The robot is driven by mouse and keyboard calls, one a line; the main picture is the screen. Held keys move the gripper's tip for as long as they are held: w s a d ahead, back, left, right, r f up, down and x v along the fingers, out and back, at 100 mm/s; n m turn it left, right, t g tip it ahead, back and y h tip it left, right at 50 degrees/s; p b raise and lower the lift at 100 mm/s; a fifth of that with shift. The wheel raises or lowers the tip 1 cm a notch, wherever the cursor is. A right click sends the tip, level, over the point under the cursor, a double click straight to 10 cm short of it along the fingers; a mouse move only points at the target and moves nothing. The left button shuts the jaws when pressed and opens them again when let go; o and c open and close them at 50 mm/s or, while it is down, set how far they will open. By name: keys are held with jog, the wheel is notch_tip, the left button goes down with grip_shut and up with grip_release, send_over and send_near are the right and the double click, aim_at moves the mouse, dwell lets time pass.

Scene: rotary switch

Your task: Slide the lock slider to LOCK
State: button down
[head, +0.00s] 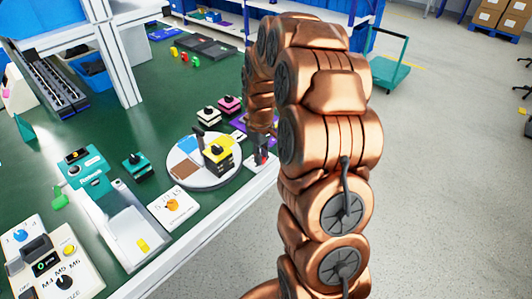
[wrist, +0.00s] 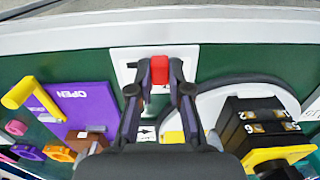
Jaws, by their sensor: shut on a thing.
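The lock slider is a small red block (wrist: 159,68) on a white plate (wrist: 122,58). In the wrist view it sits near the top centre, between my two fingertips. My gripper (wrist: 160,85) is shut on it, with a finger against each side. In the head view the white plate (head: 251,164) lies near the table's front edge, with a bit of red (head: 260,158) below my gripper (head: 262,148). My gripper covers much of the plate, and I cannot read LOCK on it.
A round white turntable (head: 205,180) with a black and yellow block (head: 217,155) stands close by. A purple panel marked OPEN with a yellow handle (wrist: 18,92) lies on the other side. The green table's edge is just beyond the plate.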

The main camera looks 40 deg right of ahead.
jog(key=shift+s+a, duration=0.2)
jog(key=shift+a, duration=0.75)
jog(key=c, duration=1.1)
grip_release()
jog(key=shift+r, duration=0.1)
notch_tip(320, 180, up, 12)
jog(key=shift+f, duration=0.1)
